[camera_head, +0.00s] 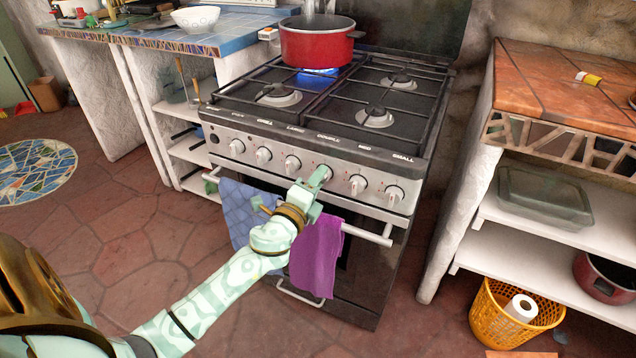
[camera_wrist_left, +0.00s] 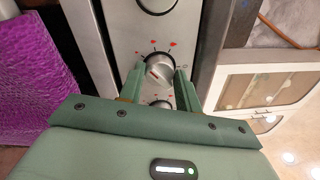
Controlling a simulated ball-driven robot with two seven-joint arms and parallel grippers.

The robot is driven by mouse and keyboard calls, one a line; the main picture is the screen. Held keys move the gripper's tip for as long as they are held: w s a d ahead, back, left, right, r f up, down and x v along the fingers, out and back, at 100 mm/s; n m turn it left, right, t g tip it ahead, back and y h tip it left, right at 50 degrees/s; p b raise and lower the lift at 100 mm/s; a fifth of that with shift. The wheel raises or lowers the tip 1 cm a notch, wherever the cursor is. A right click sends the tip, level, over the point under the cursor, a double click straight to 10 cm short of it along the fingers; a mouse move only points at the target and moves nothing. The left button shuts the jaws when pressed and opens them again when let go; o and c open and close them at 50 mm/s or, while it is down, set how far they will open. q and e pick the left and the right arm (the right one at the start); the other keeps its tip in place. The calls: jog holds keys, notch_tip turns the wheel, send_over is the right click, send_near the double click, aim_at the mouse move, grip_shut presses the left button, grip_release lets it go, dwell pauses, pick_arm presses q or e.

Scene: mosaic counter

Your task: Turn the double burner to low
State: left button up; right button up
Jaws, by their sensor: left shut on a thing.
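The stove (camera_head: 330,130) has a row of silver knobs on its front panel, with the labels GRILL, LARGE, DOUBLE, MED and SMALL above. My left gripper (camera_head: 318,180) is at the knob below DOUBLE and mostly covers it in the head view. In the left wrist view, the gripper's green fingers (camera_wrist_left: 160,80) are shut on the double burner knob (camera_wrist_left: 160,69), one on each side. The knob has a red line on its face. Red flame marks and an O mark show around it. My right gripper is not in view.
A red pot (camera_head: 316,46) sits on the back left burner over a blue flame. A blue towel (camera_head: 243,210) and a purple towel (camera_head: 316,258) hang on the oven handle (camera_head: 365,235) below the knobs. A tiled counter (camera_head: 545,85) stands to the right.

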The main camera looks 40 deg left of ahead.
pick_arm(q)
jog(key=shift+f+n, duration=0.15)
jog(key=shift+n, duration=0.55)
jog(key=shift+n, duration=0.3)
jog(key=o, duration=1)
jog(key=shift+c, duration=0.2)
